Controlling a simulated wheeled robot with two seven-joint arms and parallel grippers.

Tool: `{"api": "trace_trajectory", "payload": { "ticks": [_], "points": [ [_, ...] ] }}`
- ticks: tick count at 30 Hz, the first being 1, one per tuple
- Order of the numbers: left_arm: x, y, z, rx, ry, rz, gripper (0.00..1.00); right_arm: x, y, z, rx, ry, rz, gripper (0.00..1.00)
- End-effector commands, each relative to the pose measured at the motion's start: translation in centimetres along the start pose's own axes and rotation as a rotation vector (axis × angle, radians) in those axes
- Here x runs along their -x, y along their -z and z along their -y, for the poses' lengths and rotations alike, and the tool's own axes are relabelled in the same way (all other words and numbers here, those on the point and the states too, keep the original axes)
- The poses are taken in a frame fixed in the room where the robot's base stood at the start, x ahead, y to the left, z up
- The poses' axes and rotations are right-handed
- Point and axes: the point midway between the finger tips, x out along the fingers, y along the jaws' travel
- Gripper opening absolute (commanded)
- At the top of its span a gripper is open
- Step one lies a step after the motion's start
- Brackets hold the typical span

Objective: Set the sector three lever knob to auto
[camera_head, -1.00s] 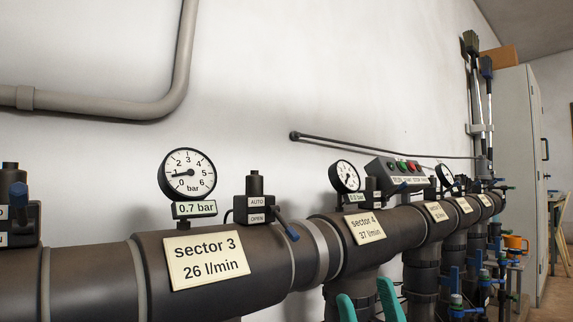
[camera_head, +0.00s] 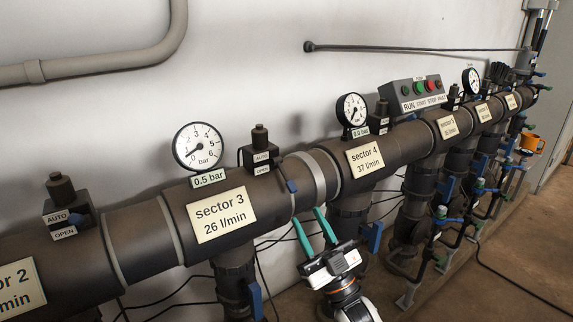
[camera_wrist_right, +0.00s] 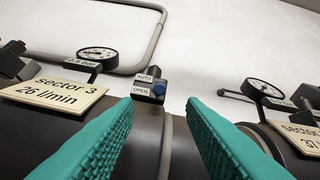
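The sector 3 lever knob is a dark box (camera_head: 259,158) with a black cap and AUTO above OPEN labels, on the pipe right of the sector 3 plate (camera_head: 222,214). Its blue-tipped lever (camera_head: 291,186) sticks out from the right side, slanting down and toward me. In the right wrist view the blue lever end (camera_wrist_right: 158,91) shows nearly end-on, beside the labels. My right gripper (camera_head: 305,215), with teal fingers, is open and empty, below and right of the lever. In its wrist view the gap between the fingers (camera_wrist_right: 160,105) faces the lever, apart from it. My left gripper is out of view.
The sector 3 gauge (camera_head: 199,147) reads about 0.5 bar. A similar AUTO/OPEN knob (camera_head: 66,212) sits to the left. The sector 4 plate (camera_head: 366,157) and gauge (camera_head: 352,110) are to the right. A button box (camera_head: 419,95) stands behind. Vertical pipes and cables hang below.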

Motion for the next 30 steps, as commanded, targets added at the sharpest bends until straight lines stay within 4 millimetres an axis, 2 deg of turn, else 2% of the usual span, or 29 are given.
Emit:
{"api": "trace_trajectory", "payload": {
  "ticks": [9, 15, 21, 29, 30],
  "points": [
    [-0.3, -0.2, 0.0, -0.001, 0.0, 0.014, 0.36, -6.3, -0.1, 0.0, 0.001, 0.0, 0.005, 0.37],
    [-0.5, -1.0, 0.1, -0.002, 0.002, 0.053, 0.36, -9.4, -0.1, 0.0, 0.002, -0.001, 0.004, 0.37],
    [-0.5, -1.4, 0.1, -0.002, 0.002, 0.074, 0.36, -10.8, 0.0, 0.0, 0.001, 0.0, 0.001, 0.37],
    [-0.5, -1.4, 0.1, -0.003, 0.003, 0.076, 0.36, -10.9, -0.1, 0.0, 0.001, 0.0, 0.001, 0.37],
    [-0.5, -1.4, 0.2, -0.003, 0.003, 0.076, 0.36, -10.9, -0.1, 0.0, 0.001, 0.0, 0.001, 0.34]
  ]
}}
